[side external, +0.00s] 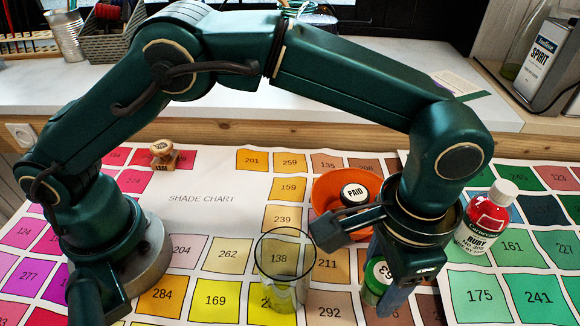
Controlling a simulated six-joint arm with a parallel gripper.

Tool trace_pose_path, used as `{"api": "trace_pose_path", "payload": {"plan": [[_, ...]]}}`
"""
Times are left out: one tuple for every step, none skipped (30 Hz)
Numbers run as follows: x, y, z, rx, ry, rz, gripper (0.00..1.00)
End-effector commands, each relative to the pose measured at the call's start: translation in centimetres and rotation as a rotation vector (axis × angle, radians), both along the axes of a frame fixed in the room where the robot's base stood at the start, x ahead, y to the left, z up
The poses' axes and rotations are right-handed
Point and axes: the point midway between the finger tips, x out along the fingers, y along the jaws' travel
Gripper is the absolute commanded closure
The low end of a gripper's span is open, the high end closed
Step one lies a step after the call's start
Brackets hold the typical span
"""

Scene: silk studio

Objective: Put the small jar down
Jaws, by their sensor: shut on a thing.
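The small jar (376,277) has a green lid or band and a white label whose text is partly hidden. It is upright or nearly so, low over the shade chart at the front, right of centre. My gripper (384,290) points down and is shut on the small jar. A blue-grey finger covers the jar's right side, and the other finger is mostly hidden. I cannot tell whether the jar's base touches the chart.
A clear glass (283,268) stands just left of the jar. A red RUBY bottle (484,224) stands right of my gripper. A wooden stamp (163,155) sits at the back left.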

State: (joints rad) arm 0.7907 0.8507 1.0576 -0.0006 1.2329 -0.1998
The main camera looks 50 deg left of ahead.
Motion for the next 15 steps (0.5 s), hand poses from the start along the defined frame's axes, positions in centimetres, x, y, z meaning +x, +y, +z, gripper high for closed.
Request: {"api": "trace_pose_path", "payload": {"plan": [[-0.2,-0.5,-0.3,0.0,0.0,-0.002,1.0],[-0.3,-0.6,-0.4,0.0,0.0,-0.002,1.0],[-0.3,-0.7,-0.5,0.001,0.001,-0.001,1.0],[-0.4,-0.8,-0.7,0.001,0.001,0.0,1.0],[-0.4,-0.8,-0.9,0.001,0.002,0.0,1.0],[-0.4,-0.8,-1.4,0.002,0.001,0.001,1.0],[-0.4,-0.8,-1.8,0.003,0.003,0.001,1.0],[-0.4,-0.8,-2.3,0.004,0.004,0.001,1.0],[-0.4,-0.7,-3.0,0.003,0.003,0.001,1.0],[-0.4,-0.7,-3.4,0.003,0.003,0.001,1.0],[-0.4,-0.8,-3.7,0.003,0.002,0.001,1.0],[-0.4,-0.7,-4.1,0.003,0.003,0.001,1.0],[-0.4,-0.8,-4.4,0.002,0.002,0.001,1.0],[-0.3,-0.8,-4.5,0.001,0.001,0.001,1.0],[-0.3,-0.8,-4.6,0.0,0.0,0.001,1.0]]}}
